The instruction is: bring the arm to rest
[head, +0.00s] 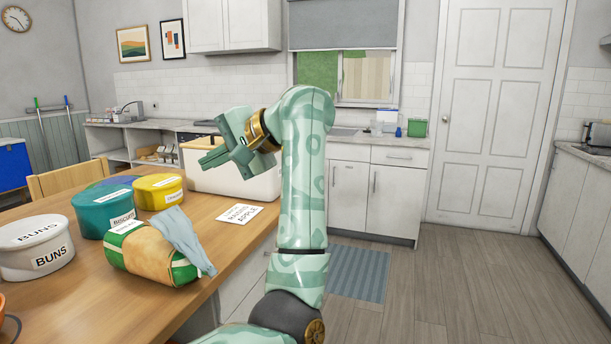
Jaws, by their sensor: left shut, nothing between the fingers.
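My left arm (304,190) rises from the bottom middle of the head view and bends over to the left at the top. Its gripper (208,152) points left, in front of the cream bin (232,180), and appears above the table's far right part. The fingers are shut with nothing between them. The gripper and forearm hide part of the bin. My right gripper is not in view.
The wooden table (130,308) holds a labelled white tub (35,247), teal tub (103,207), yellow tub (157,191), a green-and-tan bag (150,254) with a blue cloth (186,241), and a paper note (240,213). The floor (465,285) at right is clear.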

